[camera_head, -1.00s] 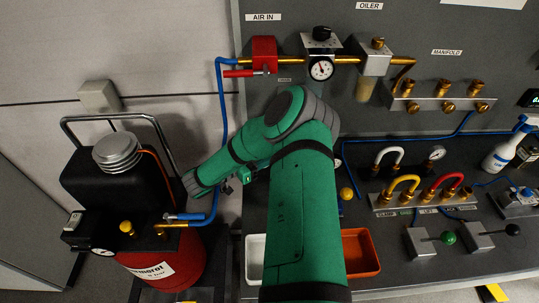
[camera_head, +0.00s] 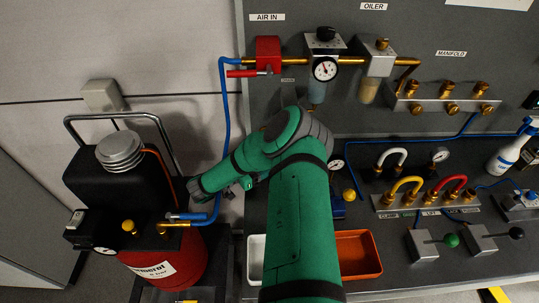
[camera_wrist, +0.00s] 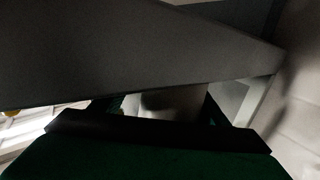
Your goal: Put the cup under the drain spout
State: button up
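The drain spout (camera_head: 312,108) is a small brass fitting below the bluish regulator bowl (camera_head: 317,92), just above my bent arm in the head view. I cannot make out the cup for certain. In the wrist view a pale grey, blurred surface (camera_wrist: 175,101) shows between two dark uprights, too unclear to name. These uprights may be parts of my gripper (camera_wrist: 158,106); whether they touch the surface or stand open is unclear. In the head view my arm hides the space below the spout, and my gripper's fingers cannot be made out there.
A white tray (camera_head: 255,262) and orange tray (camera_head: 360,254) flank my arm. A red and black tank (camera_head: 155,245) stands left. Hose fittings (camera_head: 420,195) and levers (camera_head: 447,240) occupy the bench at right.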

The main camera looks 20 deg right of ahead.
jog(key=shift+v, duration=3.9)
jog(key=shift+w+r, duration=0.1)
jog(key=shift+w, duration=0.05)
